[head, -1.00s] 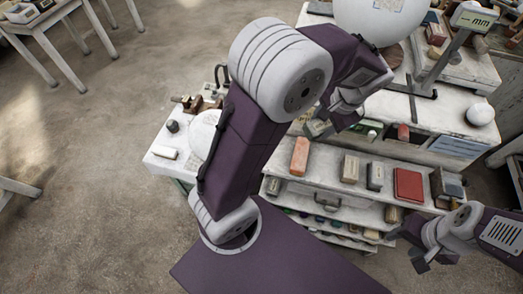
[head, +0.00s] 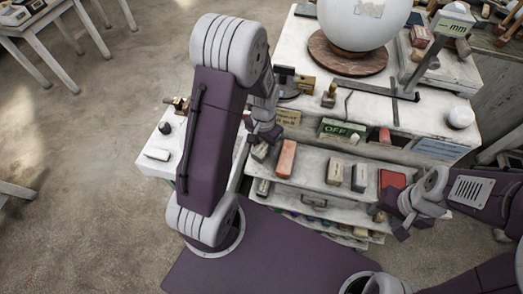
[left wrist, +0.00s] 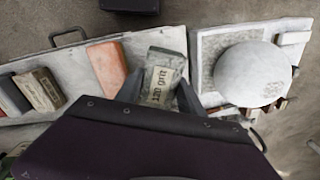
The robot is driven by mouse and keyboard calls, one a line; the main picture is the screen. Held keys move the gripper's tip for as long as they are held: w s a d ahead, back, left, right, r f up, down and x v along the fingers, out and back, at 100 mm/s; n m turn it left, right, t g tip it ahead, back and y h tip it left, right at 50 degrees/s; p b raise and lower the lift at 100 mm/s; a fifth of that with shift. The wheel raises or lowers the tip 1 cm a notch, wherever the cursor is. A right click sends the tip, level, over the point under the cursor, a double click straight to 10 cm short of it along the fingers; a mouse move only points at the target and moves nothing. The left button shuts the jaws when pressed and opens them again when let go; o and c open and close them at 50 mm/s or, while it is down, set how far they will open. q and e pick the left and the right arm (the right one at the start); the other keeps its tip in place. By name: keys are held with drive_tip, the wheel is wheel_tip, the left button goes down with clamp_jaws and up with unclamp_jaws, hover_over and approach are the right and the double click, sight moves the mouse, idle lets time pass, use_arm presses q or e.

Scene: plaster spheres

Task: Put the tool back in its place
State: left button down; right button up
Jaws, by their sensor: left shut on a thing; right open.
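My left gripper (head: 263,138) is shut on a grey sanding block (head: 260,152). In the left wrist view the block (left wrist: 163,78) sits between the fingertips, and its pale label reads "120 grit". It is at the left end of the upper front shelf (head: 310,182), just left of an orange block (head: 286,158). I cannot tell whether it touches the shelf. The orange block (left wrist: 107,68) also shows beside it in the left wrist view. My right gripper (head: 388,214) is open and empty in front of the shelf's right part.
Two more grey blocks (head: 347,175) and a red box (head: 391,180) stand on the shelf. A large white sphere (head: 362,18) rests on a round brown base on the bench above. A low white side table (head: 150,168) adjoins at left.

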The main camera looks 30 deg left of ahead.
sight(262, 152)
use_arm(q)
drive_tip(key=shift+a+f, duration=0.2)
drive_tip(key=shift+a, duration=0.2)
wheel_tip(262, 152, down, 3)
drive_tip(key=shift+s+d+f+p, duration=0.1)
drive_tip(key=shift+f+p, duration=0.1)
drive_tip(key=shift+p, duration=0.1)
drive_tip(key=shift+f, duration=0.35)
drive_tip(key=c, duration=1.1)
unclamp_jaws()
drive_tip(key=shift+f, duration=0.1)
drive_tip(key=shift+c, duration=0.2)
drive_tip(key=o, duration=0.4)
